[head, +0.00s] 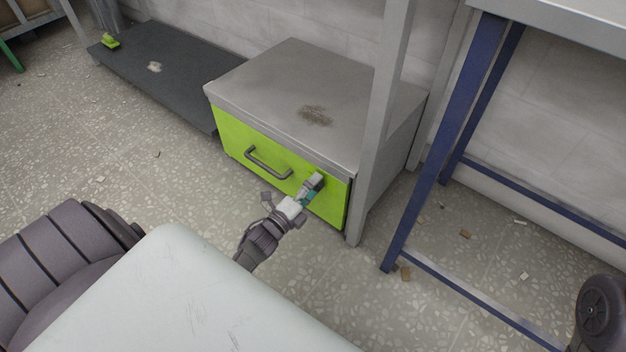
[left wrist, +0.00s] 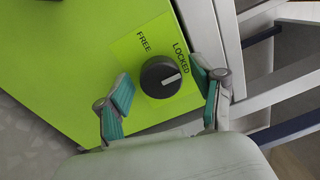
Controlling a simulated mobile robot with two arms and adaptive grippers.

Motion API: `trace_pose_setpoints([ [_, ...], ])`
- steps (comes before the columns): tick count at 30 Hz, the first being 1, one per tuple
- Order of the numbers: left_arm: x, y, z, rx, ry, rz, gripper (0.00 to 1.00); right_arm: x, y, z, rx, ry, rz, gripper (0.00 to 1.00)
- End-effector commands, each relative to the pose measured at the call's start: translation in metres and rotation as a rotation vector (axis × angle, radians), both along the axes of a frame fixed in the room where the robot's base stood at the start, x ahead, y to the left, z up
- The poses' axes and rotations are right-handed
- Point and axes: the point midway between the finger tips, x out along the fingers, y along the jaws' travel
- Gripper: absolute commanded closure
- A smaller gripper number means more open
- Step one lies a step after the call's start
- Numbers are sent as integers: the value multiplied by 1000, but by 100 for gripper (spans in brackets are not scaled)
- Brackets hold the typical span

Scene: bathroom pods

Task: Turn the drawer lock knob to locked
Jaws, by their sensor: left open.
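A round black lock knob (left wrist: 154,89) sits on the lime-green drawer front in the left wrist view. The words FREE and LOCKED are printed above it and to its upper right. The white mark on the knob points right and slightly up, on the LOCKED side rather than the FREE side. My left gripper (left wrist: 161,80) is open, with one teal-padded finger on each side of the knob and gaps visible. In the head view the left gripper (head: 311,188) is at the right part of the drawer front (head: 237,140) and hides the knob. My right gripper is not in view.
The drawer has a dark bar handle (head: 268,164) left of my gripper. A grey upright post (head: 378,130) stands close to the cabinet's right front. A blue-legged table (head: 440,140) is further right. A low dark platform (head: 180,68) lies to the left.

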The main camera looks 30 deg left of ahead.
Motion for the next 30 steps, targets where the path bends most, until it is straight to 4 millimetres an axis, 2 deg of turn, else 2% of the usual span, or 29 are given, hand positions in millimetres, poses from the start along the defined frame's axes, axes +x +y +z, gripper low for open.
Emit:
trace_pose_setpoints([
  [5,-4,1,-1,0,1,0,33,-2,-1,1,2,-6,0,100],
  [8,-17,1,-2,-1,3,0,33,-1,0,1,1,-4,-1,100],
  [18,-88,7,-7,-1,3,0,33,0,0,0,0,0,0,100],
  [21,-103,8,-7,-1,2,1,33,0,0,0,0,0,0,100],
  [25,-115,9,-8,-1,1,0,33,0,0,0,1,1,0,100],
  [30,-120,9,-8,0,0,0,33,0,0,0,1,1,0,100],
])
